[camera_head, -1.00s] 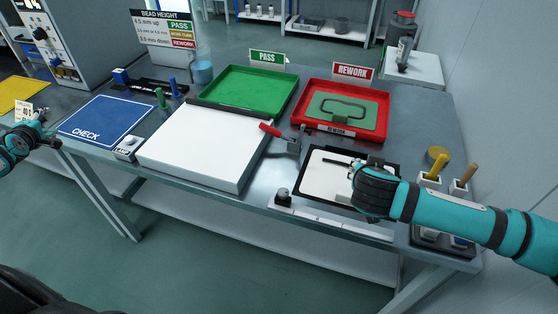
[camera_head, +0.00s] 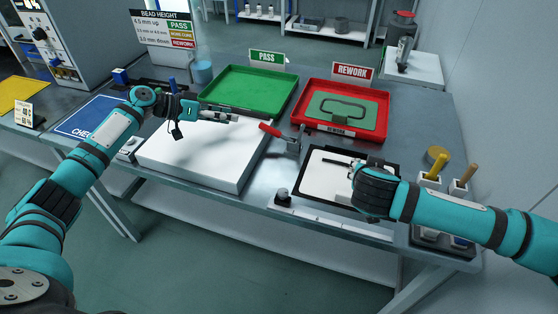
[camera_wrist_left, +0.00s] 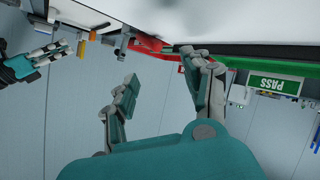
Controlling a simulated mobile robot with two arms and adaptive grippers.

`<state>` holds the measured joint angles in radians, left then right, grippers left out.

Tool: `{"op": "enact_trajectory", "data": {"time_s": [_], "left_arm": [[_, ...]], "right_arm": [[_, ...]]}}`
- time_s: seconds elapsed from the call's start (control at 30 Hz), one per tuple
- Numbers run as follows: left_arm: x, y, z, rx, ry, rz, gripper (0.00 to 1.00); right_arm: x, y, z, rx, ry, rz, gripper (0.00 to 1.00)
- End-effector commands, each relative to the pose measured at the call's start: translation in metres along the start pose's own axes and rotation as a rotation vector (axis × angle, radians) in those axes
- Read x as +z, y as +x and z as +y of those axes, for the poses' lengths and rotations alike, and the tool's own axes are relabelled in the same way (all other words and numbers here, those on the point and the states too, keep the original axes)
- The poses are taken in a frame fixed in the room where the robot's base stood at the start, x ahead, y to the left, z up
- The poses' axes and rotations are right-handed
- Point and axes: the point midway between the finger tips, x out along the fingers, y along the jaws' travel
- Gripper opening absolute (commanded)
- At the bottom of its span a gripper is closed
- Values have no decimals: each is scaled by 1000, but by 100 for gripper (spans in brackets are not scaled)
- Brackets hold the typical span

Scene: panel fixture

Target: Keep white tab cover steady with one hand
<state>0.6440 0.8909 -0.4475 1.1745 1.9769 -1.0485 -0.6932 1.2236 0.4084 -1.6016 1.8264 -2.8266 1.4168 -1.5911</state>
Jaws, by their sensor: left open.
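A white plate (camera_head: 322,178) lies in a black frame (camera_head: 312,194) at the right of the bench. I cannot tell for sure which white part is the tab cover. My right gripper (camera_head: 354,170) is low over this plate, and its fingers are mostly hidden behind the hand. It also shows at the left of the left wrist view (camera_wrist_left: 55,50). A large white block (camera_head: 195,160) stands left of the plate. My left gripper (camera_head: 230,117) is above the block's far edge, open and empty. Its spread fingers show in the left wrist view (camera_wrist_left: 165,72).
A red-handled clamp (camera_head: 285,138) stands between block and plate. A green PASS tray (camera_head: 205,101) and a red REWORK tray (camera_head: 384,115) holding a green part are behind. A black knob (camera_head: 283,195) is at the front edge. Holders with tools (camera_head: 430,182) stand at the right.

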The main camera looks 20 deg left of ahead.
Motion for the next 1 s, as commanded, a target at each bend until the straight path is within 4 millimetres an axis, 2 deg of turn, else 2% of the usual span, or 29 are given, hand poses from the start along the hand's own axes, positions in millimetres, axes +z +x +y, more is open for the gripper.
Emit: {"op": "enact_trajectory", "data": {"time_s": [0.03, 0.2, 0.3, 0.4, 0.53, 0.77, 1.0], "left_arm": [[8, 18, 26, 65, 139, -38, 50], [38, 59, 103, 283, 583, -104, 50], [54, 72, 138, 394, 785, -109, 50], [66, 79, 163, 477, 929, -101, 50], [74, 83, 179, 534, 1027, -89, 50], [79, 91, 186, 549, 1049, -86, 50], [91, 125, 201, 549, 1047, -85, 50]], "right_arm": [[0, 0, 0, 0, 0, 0, 38], [0, 0, 0, 0, 0, 0, 38], [0, 0, 0, 0, 0, 0, 38], [0, 0, 0, 0, 0, 0, 38], [0, 0, 0, 0, 0, 0, 38], [0, 0, 0, 0, 0, 0, 38], [0, 0, 0, 0, 0, 0, 38]]}}
